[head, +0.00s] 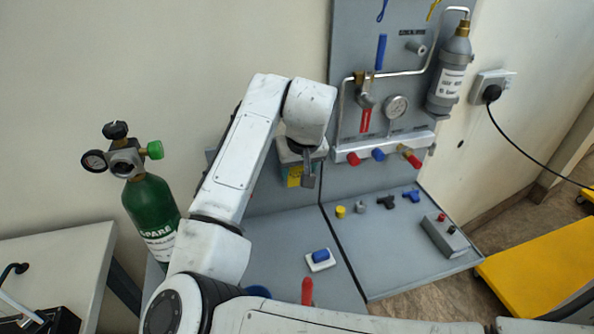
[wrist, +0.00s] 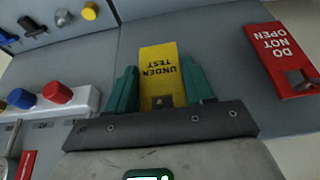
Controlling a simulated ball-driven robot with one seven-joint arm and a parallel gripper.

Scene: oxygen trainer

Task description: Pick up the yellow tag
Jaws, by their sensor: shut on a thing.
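The yellow tag (wrist: 160,62) is a flat piece lettered "UNDER TEST", upside down in the wrist view. Its lower part is between the two green fingers of my gripper (wrist: 164,90), which is shut on it. The far part of the tag sticks out beyond the fingers. In the head view a small patch of the yellow tag (head: 294,177) shows beside my gripper (head: 308,175), in front of the grey panel. My wrist hides much of that spot.
A red "DO NOT OPEN" tag (wrist: 280,55) is close on the right in the wrist view. The rail with red and blue knobs (head: 385,152), a gauge (head: 396,106) and a grey cylinder (head: 449,75) are right of my gripper. A green cylinder (head: 152,213) stands left.

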